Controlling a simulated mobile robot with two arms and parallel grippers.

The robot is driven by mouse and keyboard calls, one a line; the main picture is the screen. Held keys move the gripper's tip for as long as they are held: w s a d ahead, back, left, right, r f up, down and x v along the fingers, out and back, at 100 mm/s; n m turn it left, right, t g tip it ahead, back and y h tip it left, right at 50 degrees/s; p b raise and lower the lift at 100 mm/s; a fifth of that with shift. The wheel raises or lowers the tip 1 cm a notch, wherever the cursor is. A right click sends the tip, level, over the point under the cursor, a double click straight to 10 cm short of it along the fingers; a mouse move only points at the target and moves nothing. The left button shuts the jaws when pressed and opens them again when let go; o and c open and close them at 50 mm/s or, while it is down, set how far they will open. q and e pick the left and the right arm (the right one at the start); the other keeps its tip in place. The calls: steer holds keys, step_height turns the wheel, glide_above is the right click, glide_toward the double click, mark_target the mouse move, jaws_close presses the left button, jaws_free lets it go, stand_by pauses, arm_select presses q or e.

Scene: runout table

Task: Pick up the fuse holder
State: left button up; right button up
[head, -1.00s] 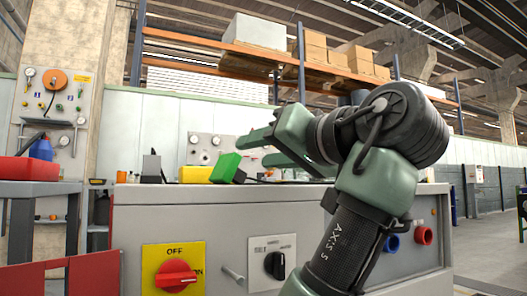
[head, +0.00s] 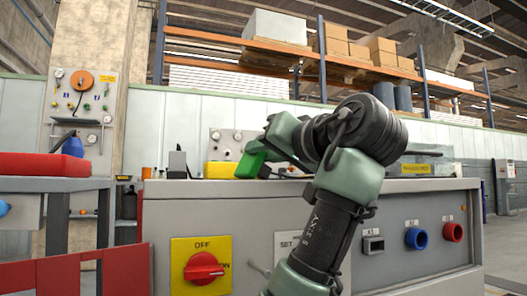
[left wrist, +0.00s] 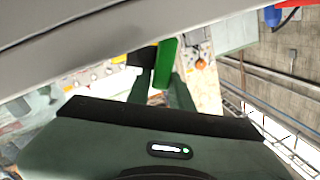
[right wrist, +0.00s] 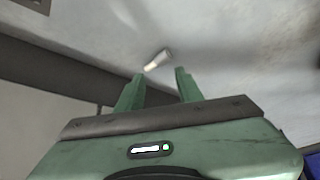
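I cannot say for certain which thing is the fuse holder. A tilted green block (head: 250,164) is at the front edge of the grey cabinet's top, beside a yellow block (head: 219,170). My left gripper (head: 268,146) is open close to the green block, partly hiding it. In the left wrist view the green block (left wrist: 164,65) shows between the fingers, nearer the right one. My right gripper (right wrist: 158,80) is open and empty, with a small pale cylinder (right wrist: 157,60) beyond its tips. My right arm does not show in the head view.
The grey cabinet (head: 160,220) has a red rotary switch (head: 204,268) and blue and red sockets (head: 416,238) on its front. A small dark device (head: 177,162) stands left of the yellow block. A red case (head: 45,165) lies on a bench at the left.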

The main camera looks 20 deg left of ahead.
stand_by(0.3)
steer(key=shift+o, duration=1.2)
steer(key=s+a+r+m+t+h, duration=0.3)
steer(key=s+m+t+h, duration=0.1)
steer(key=m, duration=0.7)
steer(key=shift+m, duration=0.3)
steer(key=x, duration=0.6)
steer(key=shift+s+f, duration=0.15)
steer(key=shift+s+x, duration=0.2)
steer(key=shift+x, duration=0.7)
steer(key=shift+s+x, duration=0.15)
steer(key=shift+x, duration=0.75)
steer(key=shift+s+x, duration=0.2)
steer(key=shift+x, duration=0.7)
steer(key=shift+a+f, duration=0.1)
steer(key=shift+f, duration=0.1)
jaws_close()
